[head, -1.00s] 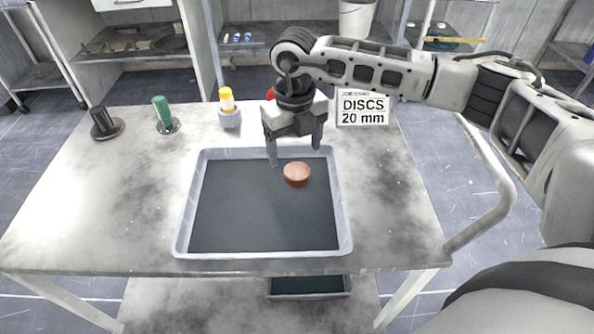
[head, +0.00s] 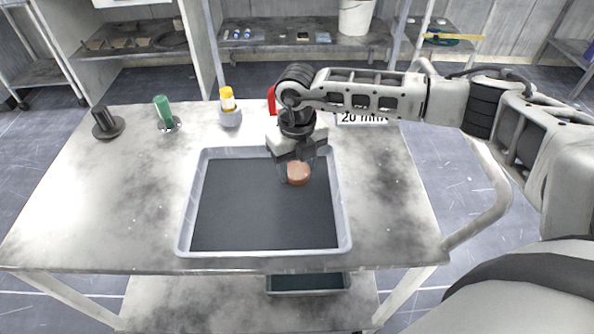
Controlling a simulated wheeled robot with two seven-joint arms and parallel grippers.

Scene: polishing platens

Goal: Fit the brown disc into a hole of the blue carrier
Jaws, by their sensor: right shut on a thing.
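The brown disc (head: 299,176) is over the right back part of the dark-floored grey tray on the table. My right gripper (head: 296,170) is shut on the disc, with its fingers on either side of it. The disc looks low, at or near the tray floor; I cannot tell whether it touches. My left gripper is not in view. I see no blue carrier in this view.
The grey tray (head: 183,215) has a raised rim and otherwise looks empty. A black spool (head: 106,124), a green-handled tool (head: 163,110) and a yellow-capped bottle (head: 228,102) stand at the back left. A sign (head: 362,117) stands behind the tray. The table's left front is clear.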

